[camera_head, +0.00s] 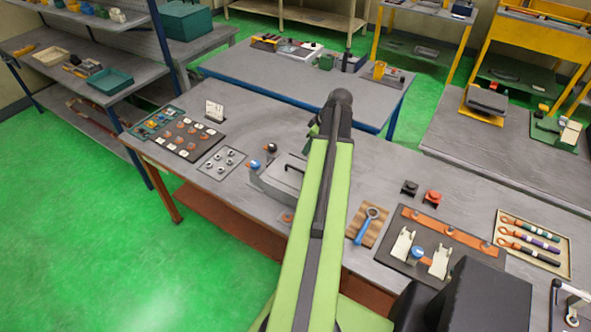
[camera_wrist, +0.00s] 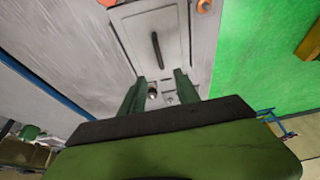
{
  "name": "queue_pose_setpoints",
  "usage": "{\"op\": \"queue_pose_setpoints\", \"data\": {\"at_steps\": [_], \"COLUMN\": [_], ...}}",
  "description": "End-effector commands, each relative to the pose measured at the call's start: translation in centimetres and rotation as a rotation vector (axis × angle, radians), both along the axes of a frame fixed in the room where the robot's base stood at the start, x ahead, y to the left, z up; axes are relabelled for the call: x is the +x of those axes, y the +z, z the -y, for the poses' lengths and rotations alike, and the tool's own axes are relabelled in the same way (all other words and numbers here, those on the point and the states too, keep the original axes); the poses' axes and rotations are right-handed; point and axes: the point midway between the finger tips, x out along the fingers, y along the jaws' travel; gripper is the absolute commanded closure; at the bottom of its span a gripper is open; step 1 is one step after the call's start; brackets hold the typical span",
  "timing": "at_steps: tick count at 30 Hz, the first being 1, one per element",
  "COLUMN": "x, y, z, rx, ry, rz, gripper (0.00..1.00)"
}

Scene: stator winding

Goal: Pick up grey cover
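The grey cover (camera_wrist: 138,42) is a flat, pale grey plate with a dark bar handle (camera_wrist: 156,50) on it. In the head view the grey cover (camera_head: 275,183) sits on the near workbench, partly hidden behind my green arm. My gripper (camera_wrist: 160,92) shows two green fingers spread apart with nothing held between them. In the wrist view the handle lies ahead of the fingertips, apart from them. In the head view my gripper is mostly hidden behind the arm's dark end joint.
Left of the cover on the workbench (camera_head: 250,112) are a plate with several rings (camera_head: 221,163) and a dark board of small parts (camera_head: 178,135). A blue-handled tool (camera_head: 367,226) and a fixture board (camera_head: 440,243) lie to the right.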

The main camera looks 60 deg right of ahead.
Motion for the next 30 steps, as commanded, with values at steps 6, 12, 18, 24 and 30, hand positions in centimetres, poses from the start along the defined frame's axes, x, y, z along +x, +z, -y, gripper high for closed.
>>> {"op": "queue_pose_setpoints", "data": {"at_steps": [6, 12, 18, 24, 30], "x": [-0.8, 0.3, 2.1, 3.7, 4.1], "y": [-0.2, -3.3, -7.7, -11.2, -11.3], "z": [0.7, 0.6, 0.6, 0.6, 0.5], "rx": [-0.008, -0.007, -0.007, -0.006, -0.007], "ry": [0.0, 0.002, 0.001, 0.002, 0.0], "rz": [0.006, 0.005, 0.005, 0.005, 0.005], "gripper": [0.62, 0.62, 0.62, 0.62, 0.62]}}
